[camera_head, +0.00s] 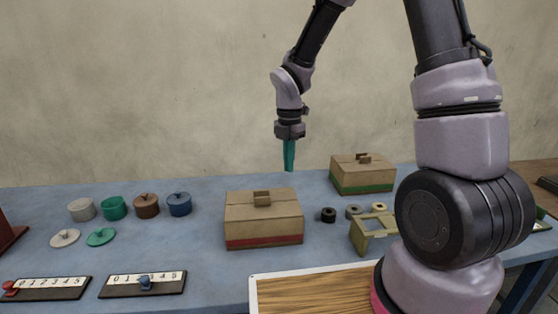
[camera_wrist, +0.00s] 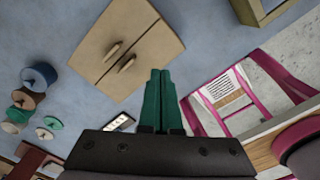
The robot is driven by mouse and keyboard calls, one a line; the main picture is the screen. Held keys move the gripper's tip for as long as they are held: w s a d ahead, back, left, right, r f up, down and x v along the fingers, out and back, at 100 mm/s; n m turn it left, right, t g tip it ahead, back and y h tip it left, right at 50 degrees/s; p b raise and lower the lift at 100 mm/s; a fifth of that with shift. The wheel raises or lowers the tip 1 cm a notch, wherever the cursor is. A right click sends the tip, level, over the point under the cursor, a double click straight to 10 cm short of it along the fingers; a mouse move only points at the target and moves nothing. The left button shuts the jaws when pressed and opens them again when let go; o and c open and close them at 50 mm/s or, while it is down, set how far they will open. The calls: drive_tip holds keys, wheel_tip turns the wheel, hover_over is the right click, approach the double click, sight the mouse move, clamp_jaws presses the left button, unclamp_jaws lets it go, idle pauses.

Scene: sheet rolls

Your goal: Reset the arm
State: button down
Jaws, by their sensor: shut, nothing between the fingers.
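My gripper (camera_head: 289,168) hangs above the blue table (camera_head: 205,256), pointing down, with its green fingers together and nothing between them. In the head view it is above and behind the cardboard box with a red stripe (camera_head: 263,220). In the wrist view the closed green fingertips (camera_wrist: 161,75) show in front of a cardboard box (camera_wrist: 126,45). My arm reaches up and over from the right side, and its lower links hide part of the table's right side.
A box with a green stripe (camera_head: 362,174) stands at the back right. Small rolls (camera_head: 328,215) and an olive stand (camera_head: 373,234) sit near it. Several lidded pots (camera_head: 146,206) and two loose lids (camera_head: 101,237) are at left. Number sliders (camera_head: 143,284) and a wooden board (camera_head: 310,292) lie in front.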

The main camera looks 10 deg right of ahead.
drive_tip(key=s+d+r+m+t, duration=0.2)
drive_tip(key=s+d+r+m, duration=0.15)
drive_tip(key=r+m, duration=0.45)
drive_tip(key=s+d+r+m+t, duration=0.25)
drive_tip(key=d+r+m, duration=0.25)
drive_tip(key=r+m, duration=0.35)
drive_tip(key=s+d+r+m+t+y, duration=0.2)
drive_tip(key=s+d+r+m, duration=0.1)
drive_tip(key=s+r+m, duration=0.5)
drive_tip(key=s+m, duration=0.3)
drive_tip(key=m, duration=0.3)
drive_tip(key=shift+s+d+r+t, duration=0.15)
drive_tip(key=shift+d+r+t, duration=0.1)
drive_tip(key=shift+r+t, duration=0.1)
